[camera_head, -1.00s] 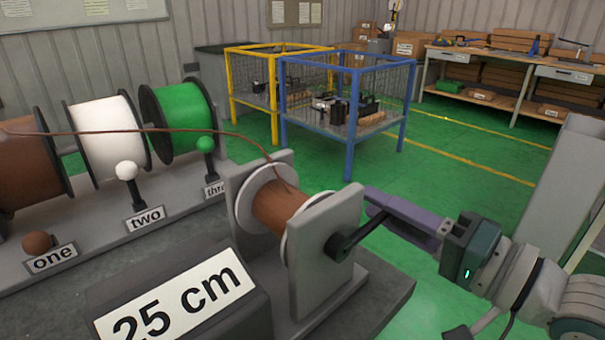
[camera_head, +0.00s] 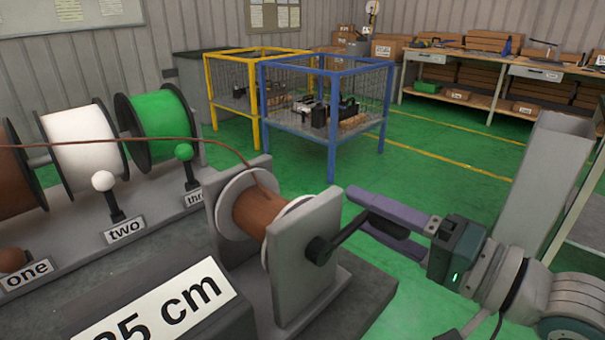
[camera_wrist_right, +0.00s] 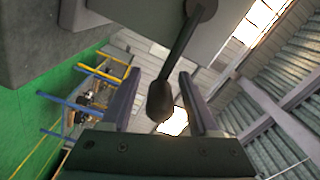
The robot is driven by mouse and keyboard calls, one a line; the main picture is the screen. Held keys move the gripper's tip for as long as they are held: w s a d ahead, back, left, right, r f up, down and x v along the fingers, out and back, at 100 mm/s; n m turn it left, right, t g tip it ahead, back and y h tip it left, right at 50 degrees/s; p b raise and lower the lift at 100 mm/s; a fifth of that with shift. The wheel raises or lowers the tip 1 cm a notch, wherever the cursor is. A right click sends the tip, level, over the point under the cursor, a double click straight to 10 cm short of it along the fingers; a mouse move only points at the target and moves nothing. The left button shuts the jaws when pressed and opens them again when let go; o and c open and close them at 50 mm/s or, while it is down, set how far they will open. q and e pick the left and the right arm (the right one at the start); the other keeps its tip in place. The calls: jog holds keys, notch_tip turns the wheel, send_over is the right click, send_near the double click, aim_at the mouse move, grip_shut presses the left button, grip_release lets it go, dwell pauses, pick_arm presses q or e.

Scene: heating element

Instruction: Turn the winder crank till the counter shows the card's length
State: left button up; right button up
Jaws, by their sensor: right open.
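The winder (camera_head: 318,275) stands at the front middle, a grey frame holding a spool (camera_head: 258,212) wound with brown cable. Its black crank (camera_head: 345,240) points up and right from the hub on the right side. My right gripper (camera_head: 360,210) is at the crank's outer end, its purple fingers apart. In the right wrist view, the dark crank handle (camera_wrist_right: 160,100) lies between the two open fingers, with a visible gap to each. A white label on a dark block reads 25 cm (camera_head: 165,310), its first digit partly cut off. I cannot make out a separate counter. My left gripper is not in view.
Brown, white (camera_head: 80,148) and green (camera_head: 160,122) reels stand at left, with knobbed levers labelled one, two (camera_head: 125,230) and three. Brown cable runs from the left to the spool. Blue (camera_head: 333,150) and yellow cages and a workbench stand behind. Green floor lies open beyond the winder.

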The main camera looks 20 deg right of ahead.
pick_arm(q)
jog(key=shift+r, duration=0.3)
pick_arm(e)
jog(key=v, duration=0.9)
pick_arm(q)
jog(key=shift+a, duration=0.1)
